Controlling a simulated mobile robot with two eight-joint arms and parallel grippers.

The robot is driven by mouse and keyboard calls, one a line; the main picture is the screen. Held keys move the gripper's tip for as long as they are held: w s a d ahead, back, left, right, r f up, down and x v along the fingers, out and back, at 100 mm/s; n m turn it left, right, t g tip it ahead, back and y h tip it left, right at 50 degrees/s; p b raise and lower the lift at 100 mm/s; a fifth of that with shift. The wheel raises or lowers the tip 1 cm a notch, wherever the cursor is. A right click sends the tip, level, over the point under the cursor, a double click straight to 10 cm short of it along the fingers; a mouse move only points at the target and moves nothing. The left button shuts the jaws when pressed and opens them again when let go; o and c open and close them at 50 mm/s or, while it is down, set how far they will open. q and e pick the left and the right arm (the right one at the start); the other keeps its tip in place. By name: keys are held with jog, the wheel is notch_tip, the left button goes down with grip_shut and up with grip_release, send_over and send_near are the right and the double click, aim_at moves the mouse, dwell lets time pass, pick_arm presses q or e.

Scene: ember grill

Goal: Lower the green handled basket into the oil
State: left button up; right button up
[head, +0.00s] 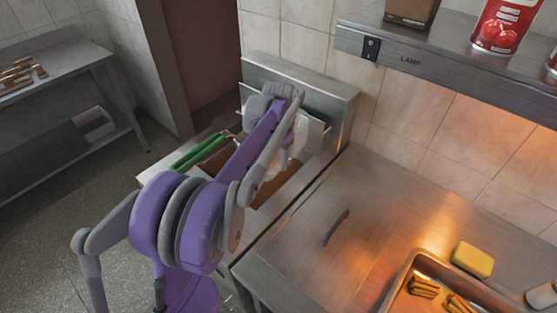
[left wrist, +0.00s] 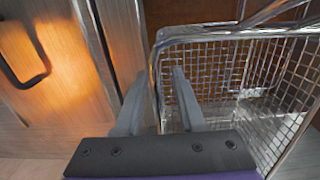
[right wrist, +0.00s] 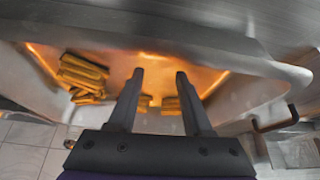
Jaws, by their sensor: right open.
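The green handle (head: 198,152) shows at the fryer's left side in the head view, left of my left arm. My left gripper (left wrist: 158,76) is open at a wire basket (left wrist: 245,80) in the left wrist view. One finger is outside the basket's near corner and the other is over its mesh side. I cannot tell whether they touch it. In the head view my left arm hides most of the fryer well (head: 288,190) and the basket. The oil is barely visible. My right gripper (right wrist: 160,72) is open and empty above the warm tray, outside the head view.
A steel counter with a dark handle (head: 336,228) adjoins the fryer on the right. A tray (head: 398,278) with browned pieces and a yellow sponge (head: 472,260) lie further right. A lamp shelf (head: 450,70) overhangs the counter. A steel table (head: 60,70) stands at the left.

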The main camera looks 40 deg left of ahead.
pick_arm(q)
notch_tip(320, 180, up, 11)
jog(key=shift+f+p, duration=0.1)
jog(key=shift+p, duration=0.25)
pick_arm(e)
jog(key=shift+w+r, duration=0.2)
jog(key=shift+r, duration=0.3)
